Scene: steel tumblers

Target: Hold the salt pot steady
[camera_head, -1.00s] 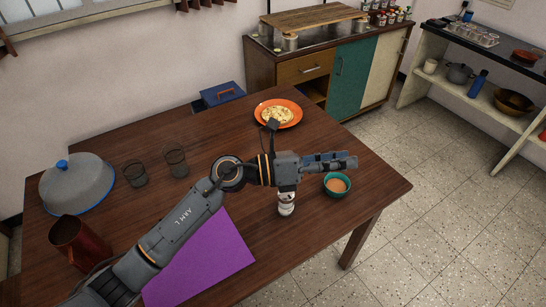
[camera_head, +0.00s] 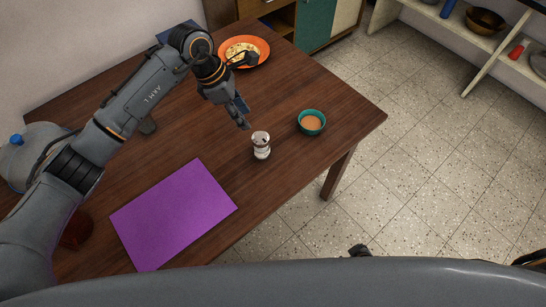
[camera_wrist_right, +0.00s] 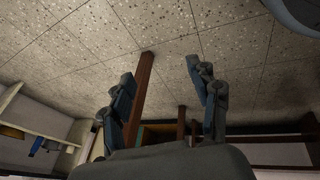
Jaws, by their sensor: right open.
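The salt pot (camera_head: 261,146), a small pale shaker with a metallic top, stands upright on the brown wooden table, left of a teal bowl. My left gripper (camera_head: 242,115) points down just behind and to the left of the pot, apart from it. Its fingers overlap in this view, so their opening does not show. My right gripper (camera_wrist_right: 160,72) is open in the right wrist view, with nothing between its fingers. It faces the tiled floor and a table leg.
The teal bowl (camera_head: 312,122) of orange-brown contents is near the table's right edge. An orange plate (camera_head: 244,51) of food lies at the back. A purple mat (camera_head: 174,213) lies front left. A grey dome (camera_head: 29,158) is far left. Bare table surrounds the pot.

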